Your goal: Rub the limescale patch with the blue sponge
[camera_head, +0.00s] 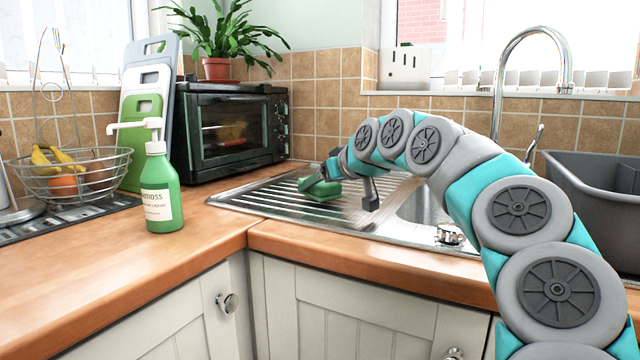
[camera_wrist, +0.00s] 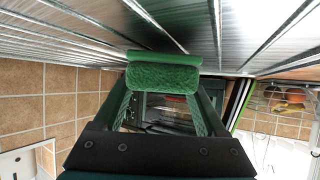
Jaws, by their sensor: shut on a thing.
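My gripper (camera_head: 322,184) is low over the ribbed steel drainer (camera_head: 270,197). It is shut on a green sponge (camera_wrist: 163,76), which looks green rather than blue. In the wrist view the sponge spans the gap between the tips of my two fingers (camera_wrist: 162,88), close to the drainer's ribs. The sponge also shows in the head view (camera_head: 322,193), at or just above the ribs; I cannot tell whether it touches. No blue sponge shows. I cannot make out a distinct limescale patch; my arm hides part of the drainer and sink.
A black mini oven (camera_head: 232,130) stands behind the drainer. A green soap bottle (camera_head: 161,190) and a wire fruit bowl (camera_head: 75,175) stand to the left. The tap (camera_head: 530,70) and a grey basin (camera_head: 600,190) are at the right. The front worktop is clear.

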